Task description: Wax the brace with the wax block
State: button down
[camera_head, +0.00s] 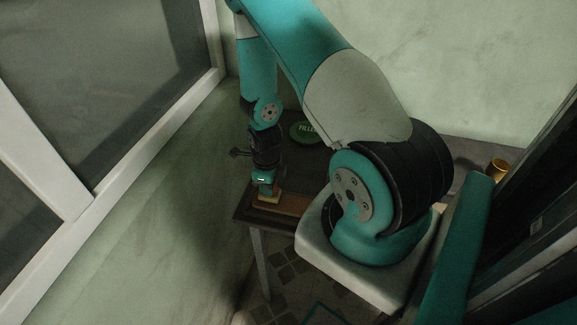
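My gripper (266,190) points down at the left end of the dark table. A small pale yellow block (270,199), which looks like the wax block, is right at its fingertips. The block appears to rest on, or just above, the left end of a flat brown wooden piece (293,205), which looks like the brace. The right part of the brace is hidden behind my arm's base. The fingers are too small and dark to show whether they are closed on the block.
The dark table (244,215) runs along the pale green wall. A green round tin marked FILLER (304,131) lies behind my gripper. An amber cup (498,169) stands at the table's right end. A white-framed window (150,150) is at the left.

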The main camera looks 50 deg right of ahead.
jog(key=shift+s+d+f, duration=0.1)
jog(key=shift+s+d, duration=0.2)
jog(key=shift+s, duration=0.5)
jog(key=shift+s+d+f, duration=0.1)
jog(key=shift+s+d, duration=0.2)
jog(key=shift+s, duration=0.45)
jog(key=shift+s, duration=0.15)
jog(key=shift+s+d+r, duration=0.1)
jog(key=shift+s+d, duration=0.25)
jog(key=shift+s, duration=0.35)
jog(key=shift+s+d+r, duration=0.1)
jog(key=shift+s+d, duration=0.2)
jog(key=shift+s, duration=0.35)
jog(key=shift+s+d+f+b, duration=0.15)
jog(key=shift+s+d+b, duration=0.15)
jog(key=shift+s, duration=0.5)
jog(key=shift+s+d+f+b, duration=0.1)
jog(key=shift+s+d+b, duration=0.2)
jog(key=shift+s, duration=0.5)
jog(key=shift+s, duration=0.1)
jog(key=shift+s+d+r, duration=0.1)
jog(key=shift+s+d, duration=0.25)
jog(key=shift+s, duration=0.35)
jog(key=shift+s+d, duration=0.3)
jog(key=shift+s, duration=0.4)
